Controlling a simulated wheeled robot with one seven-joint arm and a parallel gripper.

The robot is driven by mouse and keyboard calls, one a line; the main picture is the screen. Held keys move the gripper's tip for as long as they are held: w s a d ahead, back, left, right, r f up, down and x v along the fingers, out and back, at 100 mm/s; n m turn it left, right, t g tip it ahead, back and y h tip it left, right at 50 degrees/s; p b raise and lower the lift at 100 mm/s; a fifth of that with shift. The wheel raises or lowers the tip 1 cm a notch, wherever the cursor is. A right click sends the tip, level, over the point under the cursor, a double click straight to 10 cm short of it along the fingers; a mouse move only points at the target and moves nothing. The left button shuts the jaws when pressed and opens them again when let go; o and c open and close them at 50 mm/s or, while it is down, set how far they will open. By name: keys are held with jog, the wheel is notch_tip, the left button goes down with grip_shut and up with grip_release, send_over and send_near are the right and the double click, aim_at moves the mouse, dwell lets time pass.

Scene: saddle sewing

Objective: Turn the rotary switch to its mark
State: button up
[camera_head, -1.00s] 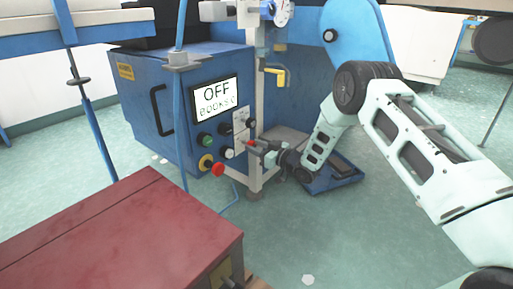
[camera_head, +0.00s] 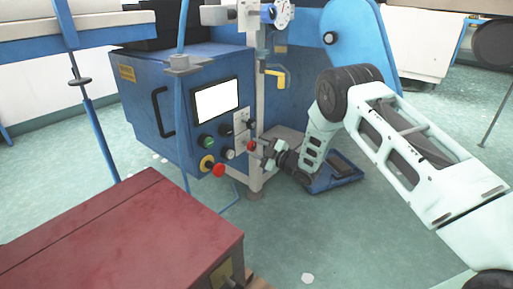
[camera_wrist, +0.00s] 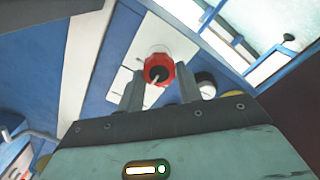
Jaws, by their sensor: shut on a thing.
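The rotary switch is a red knob with a dark centre and a pale pointer line; in the wrist view the red knob (camera_wrist: 160,66) sits on a white plate (camera_wrist: 122,92). The red knob (camera_head: 251,145) is small in the head view, on the right part of the blue cabinet's front. My gripper (camera_wrist: 160,82) is around the knob, one finger on each side, and shut on it. In the head view my gripper (camera_head: 260,148) reaches the knob from the right. The switch's mark is too small to tell clearly.
The blue cabinet (camera_head: 160,75) carries a blank white screen (camera_head: 216,100), a green button (camera_head: 207,142), a black knob (camera_head: 226,130) and a red emergency button (camera_head: 218,170). A red box (camera_head: 120,235) fills the front left.

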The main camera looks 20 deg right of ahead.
jog(key=n, duration=0.4)
jog(key=shift+s+f+n, duration=0.1)
jog(key=shift+f+n, duration=0.1)
jog(key=shift+n, duration=0.1)
jog(key=n, duration=0.4)
jog(key=shift+d+f, duration=0.1)
dwell(0.4)
jog(key=o, duration=1)
jog(key=p+v, duration=0.6)
jog(key=v, duration=1.1)
jog(key=shift+s+d+p, duration=0.1)
jog(key=shift+s+p, duration=0.05)
jog(key=shift+p, duration=0.15)
